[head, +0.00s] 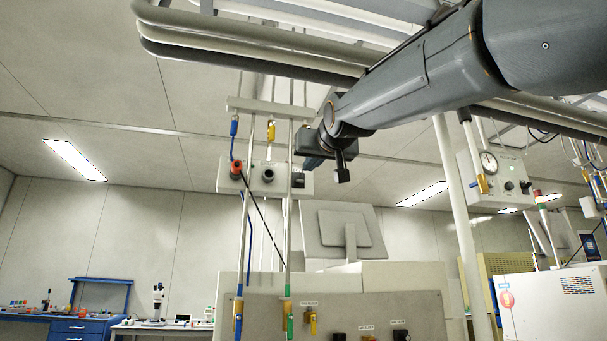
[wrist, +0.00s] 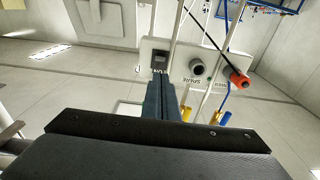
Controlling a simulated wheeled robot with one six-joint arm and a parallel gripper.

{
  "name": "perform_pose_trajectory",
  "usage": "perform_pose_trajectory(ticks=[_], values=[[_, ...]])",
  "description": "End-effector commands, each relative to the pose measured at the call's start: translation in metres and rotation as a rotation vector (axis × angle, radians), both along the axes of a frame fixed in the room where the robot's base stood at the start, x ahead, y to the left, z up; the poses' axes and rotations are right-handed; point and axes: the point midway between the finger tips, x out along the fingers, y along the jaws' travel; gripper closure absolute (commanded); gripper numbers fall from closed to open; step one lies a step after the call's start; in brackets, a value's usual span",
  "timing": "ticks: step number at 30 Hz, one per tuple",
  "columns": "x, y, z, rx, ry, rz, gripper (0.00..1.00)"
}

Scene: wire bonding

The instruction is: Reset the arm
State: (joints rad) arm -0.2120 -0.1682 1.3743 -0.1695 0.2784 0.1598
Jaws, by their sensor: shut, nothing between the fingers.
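My arm reaches in from the upper right of the head view, raised in the air. My gripper (head: 312,162) is at its far end, in front of the right part of a pale control box (head: 223,178). In the wrist view the two dark blue-grey fingers of my gripper (wrist: 166,84) lie together, shut with nothing between them. Their tips appear in front of the box, near a dark square switch (wrist: 160,60). I cannot tell whether they touch it.
The box carries an orange plug (head: 236,170) with a black cable and a dark round socket (head: 268,175). Vertical pipes pass close by, and thick pipes (head: 250,38) run overhead. A monitor (head: 345,232) stands on the machine below. A gauge box (head: 488,178) hangs at right.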

Motion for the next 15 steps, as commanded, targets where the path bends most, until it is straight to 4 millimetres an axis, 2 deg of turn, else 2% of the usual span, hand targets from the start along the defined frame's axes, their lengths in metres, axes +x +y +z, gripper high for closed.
perform_pose_trajectory(ticks=[6,15], values=[[-0.0126,0.0003,-0.0038,0.0,0.0,0.005,1.0],[-0.0143,0.0038,-0.0032,0.0,0.0,0.01,1.0]])
